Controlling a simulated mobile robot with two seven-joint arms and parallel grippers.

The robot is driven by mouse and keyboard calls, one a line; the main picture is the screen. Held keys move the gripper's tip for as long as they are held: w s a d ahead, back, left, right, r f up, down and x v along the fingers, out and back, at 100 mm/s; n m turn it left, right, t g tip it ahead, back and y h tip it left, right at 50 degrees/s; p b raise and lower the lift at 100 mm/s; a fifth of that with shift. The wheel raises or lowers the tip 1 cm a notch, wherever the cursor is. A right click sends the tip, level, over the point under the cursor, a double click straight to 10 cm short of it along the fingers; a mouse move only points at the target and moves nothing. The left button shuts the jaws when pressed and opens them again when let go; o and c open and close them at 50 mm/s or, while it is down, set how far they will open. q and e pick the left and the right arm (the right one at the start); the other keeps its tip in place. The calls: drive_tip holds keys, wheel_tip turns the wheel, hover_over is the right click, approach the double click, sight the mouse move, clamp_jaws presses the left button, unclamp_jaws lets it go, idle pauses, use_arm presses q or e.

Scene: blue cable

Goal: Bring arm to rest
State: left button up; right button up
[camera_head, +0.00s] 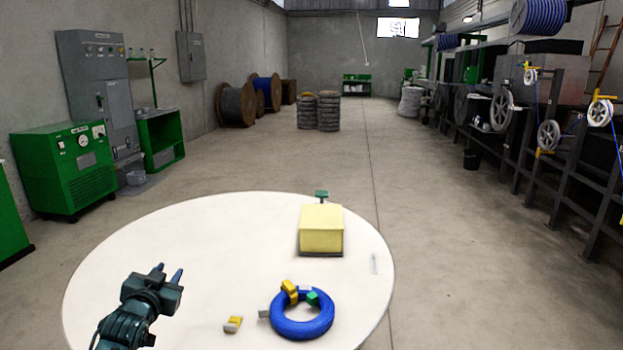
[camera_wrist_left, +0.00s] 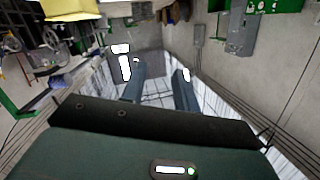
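My left gripper (camera_head: 168,275) is over the left front part of the round white table (camera_head: 200,225). Its two fingers stand apart with nothing between them. In the left wrist view the fingers of the left gripper (camera_wrist_left: 158,88) are also apart, pointing out toward the room. A blue cable coil (camera_head: 302,328) lies on the table to the right of my left gripper, well apart from it. My right gripper shows in neither view.
Yellow, green and grey clips (camera_head: 290,291) sit on the coil's rim. A yellow and white piece (camera_head: 233,324) lies left of the coil. A yellow block (camera_head: 321,230) stands on a dark base farther back. The table's left and middle parts are clear.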

use_arm(q)
drive_tip(key=s+d+f+m+g+h, duration=0.1)
drive_tip(key=s+d+f, duration=0.4)
drive_tip(key=s+f, duration=0.2)
drive_tip(key=s+d+f+g+h, duration=0.1)
drive_tip(key=s+d+f+g, duration=0.1)
drive_tip(key=s+d+f, duration=0.35)
drive_tip(key=s+d+f+g, duration=0.1)
drive_tip(key=s+d+f, duration=0.1)
drive_tip(key=s, duration=0.6)
drive_tip(key=s+d+f+g+h, duration=0.1)
drive_tip(key=s+d+f, duration=0.2)
drive_tip(key=s, duration=0.5)
drive_tip(key=s+d+f+n+h, duration=0.1)
drive_tip(key=s+d+f, duration=0.1)
drive_tip(key=s, duration=0.5)
drive_tip(key=shift+s+d+f+g, duration=0.2)
drive_tip(key=shift+s+d+g, duration=0.05)
drive_tip(key=shift+s+g, duration=0.15)
